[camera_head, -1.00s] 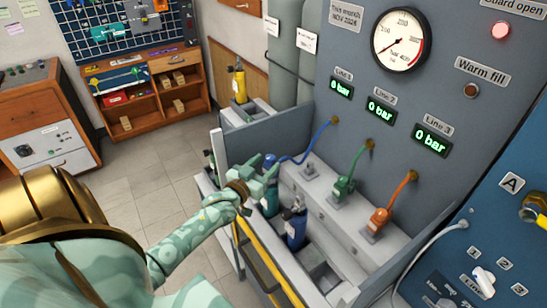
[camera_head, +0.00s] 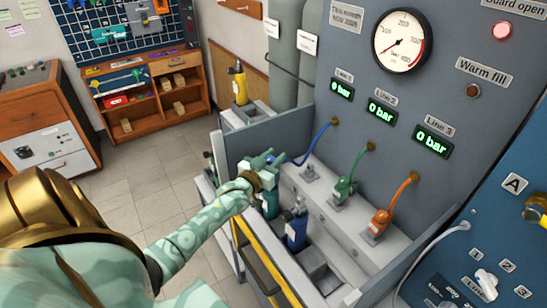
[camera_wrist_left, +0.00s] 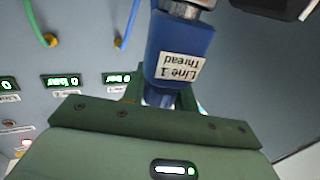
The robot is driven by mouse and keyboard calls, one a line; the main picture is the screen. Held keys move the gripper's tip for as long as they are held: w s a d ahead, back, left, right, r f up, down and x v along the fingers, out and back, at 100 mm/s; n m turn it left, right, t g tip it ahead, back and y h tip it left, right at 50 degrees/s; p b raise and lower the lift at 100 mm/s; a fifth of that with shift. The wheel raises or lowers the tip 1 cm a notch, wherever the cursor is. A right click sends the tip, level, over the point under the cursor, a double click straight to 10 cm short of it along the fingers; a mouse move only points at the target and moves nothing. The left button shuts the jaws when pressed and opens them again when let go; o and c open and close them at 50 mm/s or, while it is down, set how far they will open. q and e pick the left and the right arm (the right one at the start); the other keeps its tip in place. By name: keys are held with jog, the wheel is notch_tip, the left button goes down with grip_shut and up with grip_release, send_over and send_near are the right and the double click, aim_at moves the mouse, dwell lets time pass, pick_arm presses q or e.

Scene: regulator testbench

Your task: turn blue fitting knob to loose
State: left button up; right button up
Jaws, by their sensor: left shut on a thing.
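The blue fitting (camera_wrist_left: 180,45) fills the upper middle of the left wrist view, with a white label reading "Line 1 Thread" upside down. Its blue hose (camera_head: 309,150) runs to the panel in the head view. My left gripper (camera_head: 264,162) is at the hose's lower end, above a teal cylinder (camera_head: 271,205). It is shut on the fitting's blue knob end (camera_wrist_left: 160,97), which sits against the dark green gripper body in the wrist view. The fingers mostly hide the fitting in the head view. My right gripper is not in view.
A green fitting (camera_head: 343,190) and an orange fitting (camera_head: 380,222) stand on the grey ledge to the right. A blue cylinder (camera_head: 297,230) stands in the bay below. The pressure gauge (camera_head: 400,40) and three "0 bar" displays are on the panel behind.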

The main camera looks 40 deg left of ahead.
pick_arm(q)
jog(key=shift+r+n+y+p, duration=0.1)
jog(key=shift+n+y+p, duration=0.2)
jog(key=shift+y+p, duration=0.2)
jog(key=o, duration=1)
jog(key=shift+s, duration=0.1)
jog(key=s+d, duration=0.1)
jog(key=s, duration=0.4)
jog(key=s+d, duration=0.1)
jog(key=s, duration=0.4)
jog(key=s+d+p, duration=0.1)
jog(key=s, duration=0.5)
